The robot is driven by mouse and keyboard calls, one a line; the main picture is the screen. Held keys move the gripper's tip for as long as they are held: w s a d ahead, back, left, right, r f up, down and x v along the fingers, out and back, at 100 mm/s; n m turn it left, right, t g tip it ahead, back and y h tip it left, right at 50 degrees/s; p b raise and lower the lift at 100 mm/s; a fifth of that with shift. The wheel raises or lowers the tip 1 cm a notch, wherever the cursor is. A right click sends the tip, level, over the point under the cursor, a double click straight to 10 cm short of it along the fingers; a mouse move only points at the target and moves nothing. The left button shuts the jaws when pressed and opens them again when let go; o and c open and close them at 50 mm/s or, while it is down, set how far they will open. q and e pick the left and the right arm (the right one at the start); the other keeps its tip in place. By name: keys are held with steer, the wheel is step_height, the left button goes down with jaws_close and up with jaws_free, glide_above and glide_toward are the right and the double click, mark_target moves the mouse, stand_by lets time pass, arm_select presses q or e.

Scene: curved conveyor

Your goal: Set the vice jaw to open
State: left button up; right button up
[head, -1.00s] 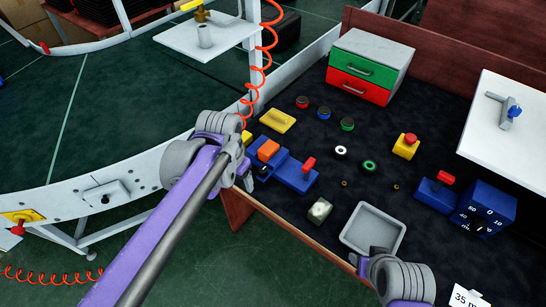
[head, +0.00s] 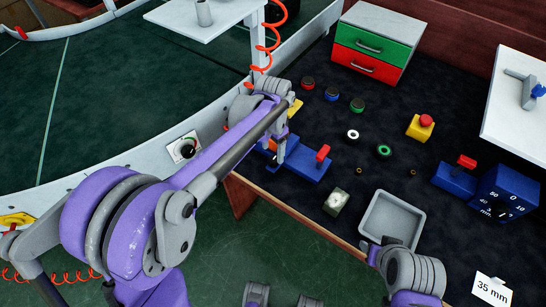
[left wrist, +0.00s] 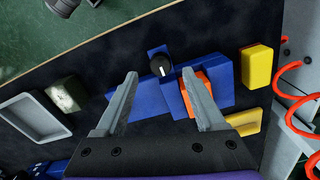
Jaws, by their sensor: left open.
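The vice is a blue block (head: 306,164) with a red lever (head: 323,153) and an orange part (head: 272,145), near the table's front left edge. In the left wrist view its blue body (left wrist: 152,98), the orange block (left wrist: 203,82) and a black knob with a white mark (left wrist: 160,65) show. My left gripper (head: 279,155) is over the vice's left part. In the left wrist view the left gripper (left wrist: 160,88) is open and empty, its right finger overlapping the orange block. The red lever is hidden there. My right gripper (head: 376,252) is beside the grey tray, its fingers barely visible.
The grey tray (head: 370,226) and a pale green-grey block (head: 336,201) lie right of the vice. Yellow blocks (left wrist: 257,66) lie close beside it. Buttons, rings and a red-green drawer box (head: 372,45) stand farther back. A blue dial box (head: 505,190) is at right.

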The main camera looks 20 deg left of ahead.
mark_target(273, 160)
arm_select(q)
steer(key=shift+f, duration=2.3)
steer(key=shift+c, duration=0.2)
jaws_close()
